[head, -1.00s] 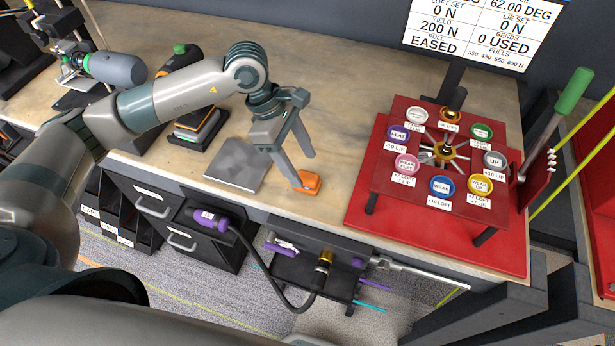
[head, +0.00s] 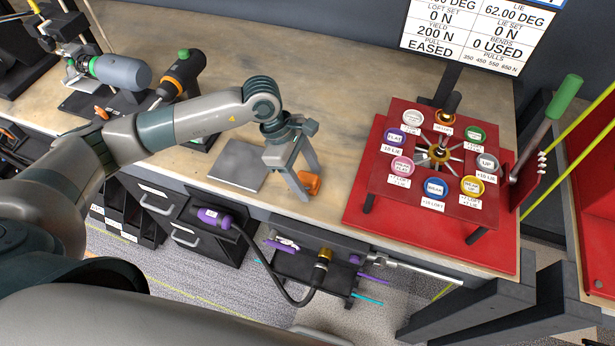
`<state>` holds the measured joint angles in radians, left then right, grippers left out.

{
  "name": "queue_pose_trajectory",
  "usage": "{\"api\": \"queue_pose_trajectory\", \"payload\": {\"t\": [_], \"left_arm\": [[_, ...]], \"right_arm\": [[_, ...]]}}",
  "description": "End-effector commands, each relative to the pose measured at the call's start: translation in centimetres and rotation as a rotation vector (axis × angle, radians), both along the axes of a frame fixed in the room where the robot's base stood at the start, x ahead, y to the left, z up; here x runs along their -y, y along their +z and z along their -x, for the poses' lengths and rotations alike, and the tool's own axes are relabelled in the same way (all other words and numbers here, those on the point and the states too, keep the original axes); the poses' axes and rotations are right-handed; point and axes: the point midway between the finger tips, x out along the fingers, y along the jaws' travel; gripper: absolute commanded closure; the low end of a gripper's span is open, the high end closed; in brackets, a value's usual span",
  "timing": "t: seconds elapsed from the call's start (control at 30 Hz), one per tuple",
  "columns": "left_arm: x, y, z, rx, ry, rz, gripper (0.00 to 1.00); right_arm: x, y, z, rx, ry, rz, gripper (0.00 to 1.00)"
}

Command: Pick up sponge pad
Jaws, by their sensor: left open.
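A small orange block, which looks like the sponge pad (head: 312,184), lies near the front edge of the wooden bench. My left gripper (head: 310,184) points down over it with its two fingers apart. The nearer finger stands just left of the pad and hides part of it. The farther finger reaches down behind the pad. I cannot tell whether either finger touches it. My right gripper is not in view.
A grey flat plate (head: 238,164) lies left of the gripper. A red stand (head: 400,205) with labelled round buttons is on a red mat (head: 355,219) to the right. A purple-handled tool (head: 213,217) hangs below the bench edge.

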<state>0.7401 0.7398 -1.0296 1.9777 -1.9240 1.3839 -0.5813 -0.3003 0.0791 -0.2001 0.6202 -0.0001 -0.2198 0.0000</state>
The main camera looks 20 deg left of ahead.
Motion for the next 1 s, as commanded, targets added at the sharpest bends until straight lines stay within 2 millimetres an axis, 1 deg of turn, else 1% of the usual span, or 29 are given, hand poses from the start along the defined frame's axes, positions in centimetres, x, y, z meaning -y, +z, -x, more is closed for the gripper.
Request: {"api": "queue_pose_trajectory", "payload": {"t": [0.4, 0.47, 0.5, 0.6, 0.63, 0.67, 0.87, 1.0], "left_arm": [[-0.03, -0.02, -0.01, 0.000, 0.000, -0.001, 0.43], [-0.05, -0.02, -0.02, 0.000, 0.000, -0.001, 0.57], [-0.05, -0.02, -0.02, 0.000, 0.000, -0.001, 0.67], [-0.05, -0.02, -0.01, 0.000, 0.000, -0.001, 0.87], [-0.05, -0.02, -0.01, 0.000, 0.000, -0.001, 0.87], [-0.04, -0.01, -0.02, 0.000, 0.000, -0.001, 0.91], [-0.05, 0.01, -0.02, 0.000, 0.000, -0.001, 0.91], [-0.05, 0.39, -0.08, 0.002, 0.000, -0.001, 0.91]], "right_arm": [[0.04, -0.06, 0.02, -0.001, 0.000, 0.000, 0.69], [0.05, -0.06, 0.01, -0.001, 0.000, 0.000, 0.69], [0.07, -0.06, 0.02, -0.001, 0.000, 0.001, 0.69], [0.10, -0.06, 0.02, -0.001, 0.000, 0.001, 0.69], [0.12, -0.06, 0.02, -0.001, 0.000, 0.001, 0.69], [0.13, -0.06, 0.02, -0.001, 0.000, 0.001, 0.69], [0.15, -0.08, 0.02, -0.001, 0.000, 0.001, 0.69], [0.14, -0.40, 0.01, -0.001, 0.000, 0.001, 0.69]]}}
